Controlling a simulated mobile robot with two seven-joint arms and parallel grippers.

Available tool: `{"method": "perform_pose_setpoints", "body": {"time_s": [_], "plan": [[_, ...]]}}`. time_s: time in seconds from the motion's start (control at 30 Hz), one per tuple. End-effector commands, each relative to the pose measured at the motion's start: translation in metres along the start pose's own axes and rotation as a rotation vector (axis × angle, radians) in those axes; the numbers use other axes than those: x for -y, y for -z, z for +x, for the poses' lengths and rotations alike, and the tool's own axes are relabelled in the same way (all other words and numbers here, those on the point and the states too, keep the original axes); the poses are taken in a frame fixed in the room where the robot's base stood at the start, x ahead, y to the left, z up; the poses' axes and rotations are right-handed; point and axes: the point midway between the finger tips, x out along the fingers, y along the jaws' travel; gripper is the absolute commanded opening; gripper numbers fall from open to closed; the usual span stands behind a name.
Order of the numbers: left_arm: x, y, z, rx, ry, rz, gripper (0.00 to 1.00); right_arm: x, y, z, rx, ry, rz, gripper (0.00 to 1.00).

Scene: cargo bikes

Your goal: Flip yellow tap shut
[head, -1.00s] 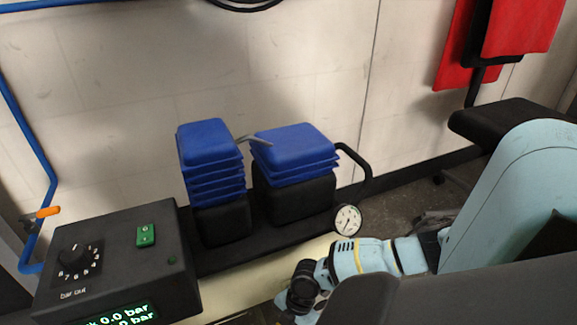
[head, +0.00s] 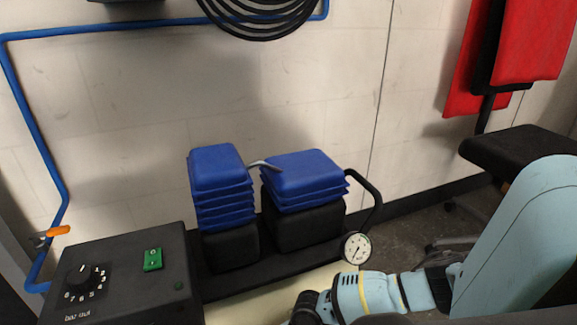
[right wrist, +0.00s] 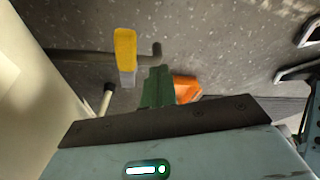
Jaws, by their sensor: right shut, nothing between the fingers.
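The yellow tap handle (right wrist: 125,48) shows in the right wrist view, upper left of centre. Its flat yellow end points up in the picture and its grey lower part crosses a dark horizontal pipe (right wrist: 85,57). My right gripper (right wrist: 158,72) shows there as green fingers, closed together and empty. They lie just right of and below the handle in the picture; I cannot tell whether they touch it. The yellow tap is not visible in the head view. My left gripper is in neither view.
An orange-handled tap (head: 57,231) sits on a blue pipe at the left wall. A black control box (head: 125,265), blue-topped pumps (head: 220,168) and a pressure gauge (head: 357,247) stand before the wall. An orange object (right wrist: 187,88) is right of my fingers.

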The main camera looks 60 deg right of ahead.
Motion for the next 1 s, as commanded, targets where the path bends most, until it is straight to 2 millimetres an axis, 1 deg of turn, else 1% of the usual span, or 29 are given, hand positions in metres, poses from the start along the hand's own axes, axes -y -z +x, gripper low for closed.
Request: {"method": "perform_pose_setpoints", "body": {"time_s": [0.13,0.27,0.3,0.5,0.6,0.7,0.83,1.0], "plan": [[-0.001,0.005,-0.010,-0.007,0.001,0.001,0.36,0.014,0.008,-0.001,-0.002,0.001,-0.001,0.00],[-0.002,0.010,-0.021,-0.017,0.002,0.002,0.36,0.033,0.016,0.001,-0.003,0.000,0.003,0.00],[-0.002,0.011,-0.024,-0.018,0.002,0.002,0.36,0.025,0.016,-0.010,-0.001,-0.008,0.001,0.00],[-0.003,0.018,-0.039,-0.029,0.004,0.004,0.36,0.012,0.024,-0.051,0.000,-0.007,0.001,0.00],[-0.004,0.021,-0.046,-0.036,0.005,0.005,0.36,0.006,0.028,-0.068,0.000,-0.006,0.001,0.00],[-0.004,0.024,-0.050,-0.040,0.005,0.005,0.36,0.002,0.030,-0.081,0.000,-0.005,0.002,0.00],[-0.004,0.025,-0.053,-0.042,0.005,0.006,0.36,-0.001,0.032,-0.089,0.001,-0.002,0.003,0.00],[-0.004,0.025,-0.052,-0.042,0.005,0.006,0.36,-0.001,0.032,-0.090,0.001,-0.001,0.003,0.00]]}}
